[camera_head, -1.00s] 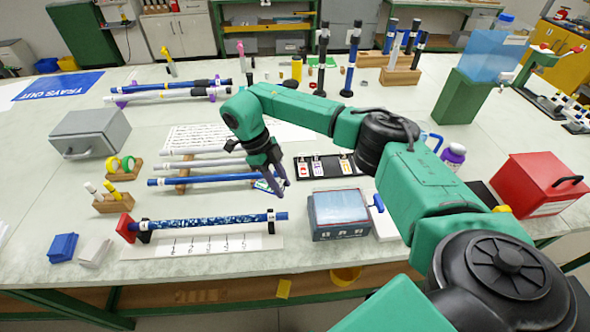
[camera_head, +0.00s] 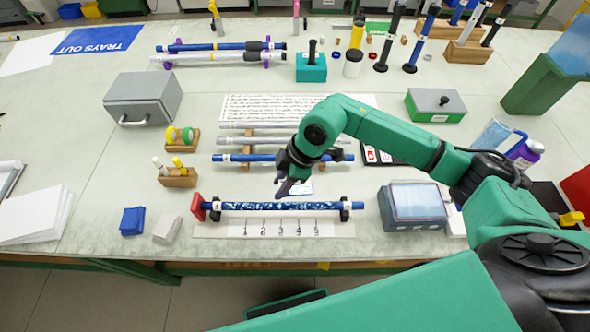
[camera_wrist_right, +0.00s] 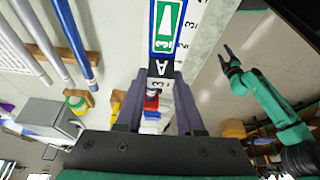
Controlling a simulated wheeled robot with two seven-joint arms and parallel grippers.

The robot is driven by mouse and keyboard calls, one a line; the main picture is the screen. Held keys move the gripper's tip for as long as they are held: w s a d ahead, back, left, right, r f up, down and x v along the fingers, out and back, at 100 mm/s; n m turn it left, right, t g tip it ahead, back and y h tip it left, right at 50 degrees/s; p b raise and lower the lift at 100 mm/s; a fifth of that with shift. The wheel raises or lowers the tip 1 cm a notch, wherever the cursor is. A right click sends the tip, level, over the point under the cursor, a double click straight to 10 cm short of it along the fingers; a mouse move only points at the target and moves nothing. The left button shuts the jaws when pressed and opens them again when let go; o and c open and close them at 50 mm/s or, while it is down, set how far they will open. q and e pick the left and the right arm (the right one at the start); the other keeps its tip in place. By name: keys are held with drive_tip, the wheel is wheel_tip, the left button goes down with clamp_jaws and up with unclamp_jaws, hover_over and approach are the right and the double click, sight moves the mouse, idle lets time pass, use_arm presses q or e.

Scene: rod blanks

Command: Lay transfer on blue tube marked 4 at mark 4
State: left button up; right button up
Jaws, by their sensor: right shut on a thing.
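A blue speckled tube (camera_head: 245,206) lies level across two black supports, its left end by a red stop (camera_head: 197,206). A white strip (camera_head: 335,228) with marks 1 to 5 runs along its front; mark 4 (camera_head: 298,228) is right of the middle. My right gripper (camera_head: 284,188) is shut on a transfer, just behind and above the tube near marks 3 and 4. My left gripper (camera_wrist_right: 225,53) is open, away from the table.
Behind the tube is a rack of grey and blue rods (camera_head: 235,158). A grey-blue box (camera_head: 415,205) stands to the right. A small wooden block (camera_head: 178,178), a blue block (camera_head: 132,221) and a white block (camera_head: 167,229) are to the left.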

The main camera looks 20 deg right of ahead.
sight(276, 204)
drive_tip(key=shift+s+a+f+m+b, duration=0.1)
drive_tip(key=shift+f+m+b, duration=0.3)
drive_tip(key=shift+m, duration=0.1)
wheel_tip(276, 204, down, 4)
drive_tip(key=b, duration=0.3)
drive_tip(key=shift+f+b, duration=0.5)
drive_tip(key=shift+b, duration=0.15)
use_arm(q)
wheel_tip(276, 204, down, 5)
drive_tip(key=shift+d+r, duration=0.1)
drive_tip(key=shift+r, duration=0.05)
use_arm(e)
drive_tip(key=shift+t, duration=0.3)
use_arm(q)
drive_tip(key=shift+w+r, duration=0.1)
drive_tip(key=shift+r, duration=0.05)
use_arm(e)
drive_tip(key=shift+a, duration=0.1)
use_arm(q)
drive_tip(key=shift+f, duration=0.35)
use_arm(e)
drive_tip(key=shift+f, duration=0.5)
